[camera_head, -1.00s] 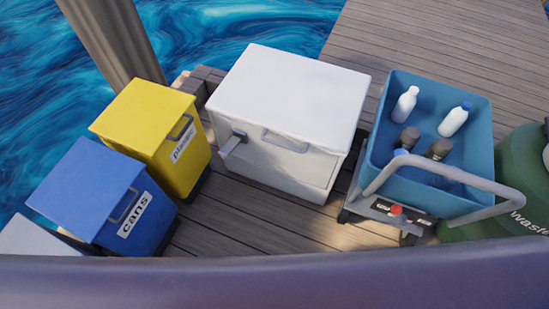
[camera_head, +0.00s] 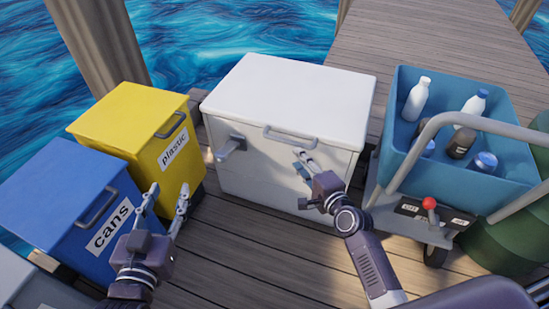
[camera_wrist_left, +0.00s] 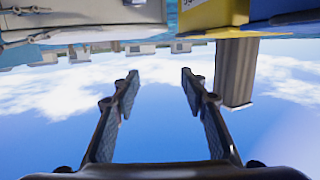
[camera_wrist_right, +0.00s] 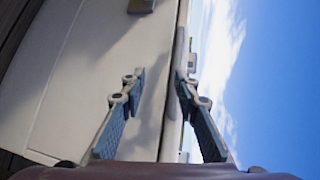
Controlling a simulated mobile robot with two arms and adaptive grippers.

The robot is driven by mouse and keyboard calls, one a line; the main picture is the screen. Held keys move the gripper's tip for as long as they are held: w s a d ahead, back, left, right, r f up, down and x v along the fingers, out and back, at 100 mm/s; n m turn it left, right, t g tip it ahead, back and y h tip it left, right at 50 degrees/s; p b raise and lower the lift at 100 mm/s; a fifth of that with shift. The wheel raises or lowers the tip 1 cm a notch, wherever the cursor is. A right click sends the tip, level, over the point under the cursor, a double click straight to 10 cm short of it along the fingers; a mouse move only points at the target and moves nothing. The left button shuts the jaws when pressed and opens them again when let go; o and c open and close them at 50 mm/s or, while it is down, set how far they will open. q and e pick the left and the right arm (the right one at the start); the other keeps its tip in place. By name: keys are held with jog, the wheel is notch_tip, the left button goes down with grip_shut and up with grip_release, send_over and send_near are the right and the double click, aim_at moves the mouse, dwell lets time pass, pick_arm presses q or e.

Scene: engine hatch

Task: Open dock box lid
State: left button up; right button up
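The white dock box (camera_head: 240,180) stands on the deck in the middle of the head view, its white lid (camera_head: 295,95) closed. A grey bar handle (camera_head: 290,136) sits on the lid's front edge, and a grey latch (camera_head: 231,147) sticks out to its left. My right gripper (camera_head: 304,178) is open in front of the box, below and right of the handle; it shows no hold on it. The box front also fills the left of the right wrist view (camera_wrist_right: 85,80). My left gripper (camera_head: 168,200) is open and empty, in front of the yellow and blue bins.
A yellow plastic bin (camera_head: 130,120) and a blue cans bin (camera_head: 70,200) stand left of the box. A blue cart (camera_head: 510,170) holding bottles, with a grey push bar, stands close on the right. Wooden deck (camera_head: 250,245) in front is clear.

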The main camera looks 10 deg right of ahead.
aim_at(288, 143)
jog(key=shift+m+t, duration=0.3)
jog(key=shift+m, duration=0.1)
jog(key=w+b, duration=0.1)
jog(key=w, duration=0.1)
jog(key=w+a, duration=0.1)
jog(key=w, duration=0.2)
jog(key=w+a+r+b, duration=0.1)
jog(key=w, duration=0.1)
jog(key=shift+w+b, duration=0.35)
pick_arm(q)
jog(key=s+r+t+h, duration=0.2)
jog(key=r+t, duration=0.5)
jog(key=r, duration=0.7)
jog(key=shift+s+d+r, duration=0.2)
jog(key=shift+s+r, duration=0.2)
jog(key=shift+s, duration=0.1)
pick_arm(e)
jog(key=shift+w+a, duration=0.1)
jog(key=shift+w, duration=0.1)
grip_shut()
